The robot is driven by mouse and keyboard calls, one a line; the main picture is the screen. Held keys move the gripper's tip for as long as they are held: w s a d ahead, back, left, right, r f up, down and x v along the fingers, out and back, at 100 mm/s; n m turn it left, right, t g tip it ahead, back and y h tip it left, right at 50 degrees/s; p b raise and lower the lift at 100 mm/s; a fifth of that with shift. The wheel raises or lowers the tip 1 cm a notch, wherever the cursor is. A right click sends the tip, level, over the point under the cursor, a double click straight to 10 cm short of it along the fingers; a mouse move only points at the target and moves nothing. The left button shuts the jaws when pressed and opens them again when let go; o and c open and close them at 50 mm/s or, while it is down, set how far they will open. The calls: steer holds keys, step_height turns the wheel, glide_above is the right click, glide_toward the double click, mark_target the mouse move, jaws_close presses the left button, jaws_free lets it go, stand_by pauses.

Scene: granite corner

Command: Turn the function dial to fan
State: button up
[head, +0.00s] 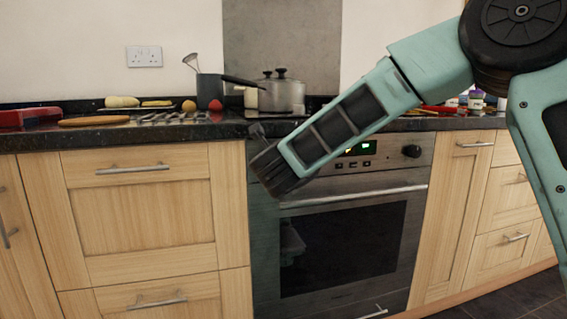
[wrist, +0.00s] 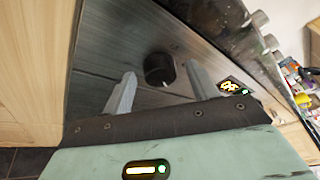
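A dark round dial (wrist: 158,70) on the oven's brushed-metal control panel (wrist: 110,50) shows in the wrist view. It lies between the two fingers of my gripper (wrist: 161,72) as seen there. The fingers are apart, and I cannot tell how far their tips are from the panel. In the head view my gripper (head: 262,150) is at the left end of the oven panel and hides this dial. The dial's markings and pointer are too small or dark to read. A second dial (head: 411,151) shows at the panel's right end.
The oven door handle (head: 355,197) runs below the panel. Above, the dark worktop (head: 210,129) carries a pot (head: 281,95), a utensil holder and food. Wooden cabinets (head: 140,215) flank the oven.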

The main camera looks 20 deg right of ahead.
steer(key=shift+a, duration=0.1)
steer(key=p+v, duration=0.3)
steer(key=v, duration=1.4)
steer(key=shift+s, duration=0.2)
steer(key=shift+a, duration=0.15)
